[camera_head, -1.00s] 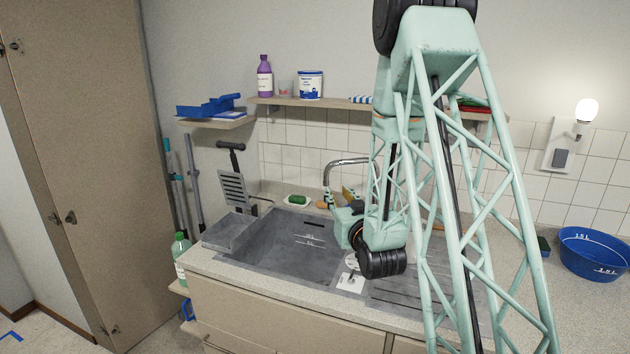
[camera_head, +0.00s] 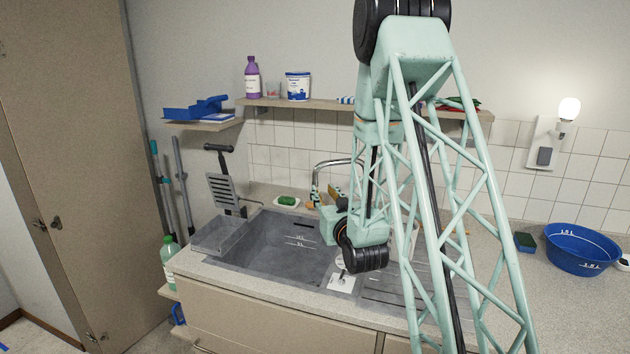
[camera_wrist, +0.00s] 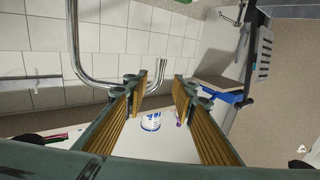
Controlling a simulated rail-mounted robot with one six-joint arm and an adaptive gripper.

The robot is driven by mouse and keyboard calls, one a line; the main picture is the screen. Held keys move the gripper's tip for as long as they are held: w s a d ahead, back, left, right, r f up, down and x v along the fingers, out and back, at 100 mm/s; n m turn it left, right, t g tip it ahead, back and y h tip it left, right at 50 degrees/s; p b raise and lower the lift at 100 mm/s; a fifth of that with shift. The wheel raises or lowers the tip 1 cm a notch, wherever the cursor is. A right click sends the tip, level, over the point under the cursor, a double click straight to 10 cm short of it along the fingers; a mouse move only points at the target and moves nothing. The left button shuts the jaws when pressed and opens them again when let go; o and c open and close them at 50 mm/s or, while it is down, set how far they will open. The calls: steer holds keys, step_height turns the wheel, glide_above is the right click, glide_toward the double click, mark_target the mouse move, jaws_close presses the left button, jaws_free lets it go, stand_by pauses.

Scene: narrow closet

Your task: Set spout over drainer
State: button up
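The chrome tap spout (camera_head: 318,176) arches up behind the sink (camera_head: 272,240) and bends right in the head view. The drainer (camera_head: 395,290), a grooved grey board, lies right of the basin and is partly hidden by my arm. My gripper (camera_head: 327,197) is at the spout. In the wrist view its fingers (camera_wrist: 162,84) are apart, with nothing clamped between them. The spout (camera_wrist: 84,62) shows there as a bent tube passing behind one finger, its end in the gap between the fingertips. Contact cannot be told.
A shelf (camera_head: 330,103) with a purple bottle (camera_head: 251,80) and white tub (camera_head: 298,87) runs above the tap. A blue basin (camera_head: 580,250) sits on the right counter. A green soap (camera_head: 287,201) lies behind the sink.

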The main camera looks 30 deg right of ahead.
mark_target(316, 180)
steer(key=x, duration=1.1)
steer(key=shift+w, duration=0.1)
steer(key=shift+c, duration=0.7)
jaws_close()
